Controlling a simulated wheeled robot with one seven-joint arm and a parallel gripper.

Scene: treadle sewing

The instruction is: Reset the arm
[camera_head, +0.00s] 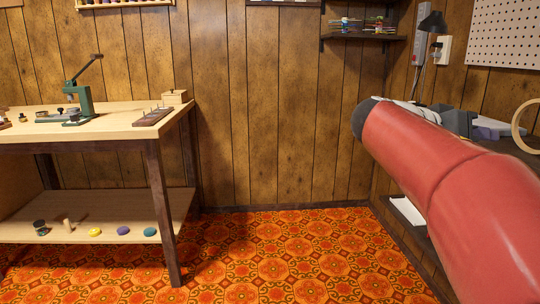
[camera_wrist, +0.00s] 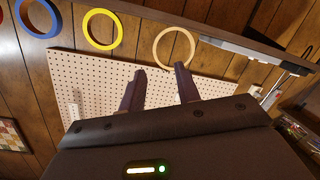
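My arm (camera_head: 450,200) is the large red link that reaches in from the right edge in the head view. My gripper (camera_wrist: 158,80) shows in the wrist view, with its two dark fingers spread apart and nothing between them. It points toward the pegboard (camera_wrist: 95,80) on the wood-panelled wall. In the head view the fingers cannot be made out clearly; grey parts of my wrist show behind the red link.
A wooden workbench (camera_head: 100,129) with a green press (camera_head: 80,104) stands at the left. Its lower shelf (camera_head: 105,213) holds several small items. The patterned floor (camera_head: 260,255) between is clear. Rings (camera_wrist: 174,47) hang near the pegboard.

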